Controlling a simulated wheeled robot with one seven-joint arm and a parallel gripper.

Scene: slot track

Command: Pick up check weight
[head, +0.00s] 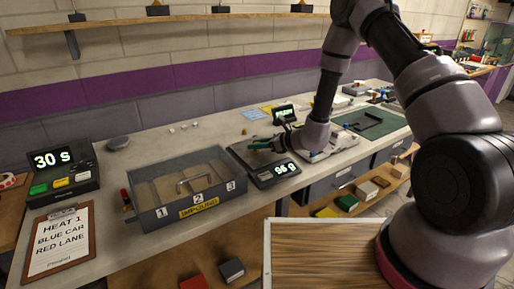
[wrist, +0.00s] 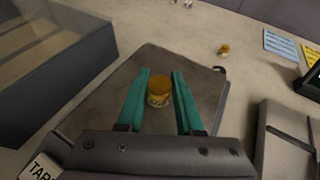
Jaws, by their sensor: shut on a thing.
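The check weight (wrist: 159,91) is a small brass cylinder with a paler band, seen in the wrist view over the grey plate of the scale (wrist: 205,83). My gripper (wrist: 160,75) has its two teal fingers shut on the weight, one on each side. In the head view my gripper (head: 263,144) is low over the scale (head: 241,152), and the weight cannot be made out there. The scale display (head: 285,168) reads 96 g. I cannot tell whether the weight still touches the plate.
A grey slotted box (head: 185,190) marked 1, 2, 3 stands left of the scale. A second small brass piece (wrist: 223,49) lies on the bench behind it. A timer (head: 62,172) reading 30 s and a clipboard (head: 60,243) are at far left. A green mat (head: 370,122) lies right.

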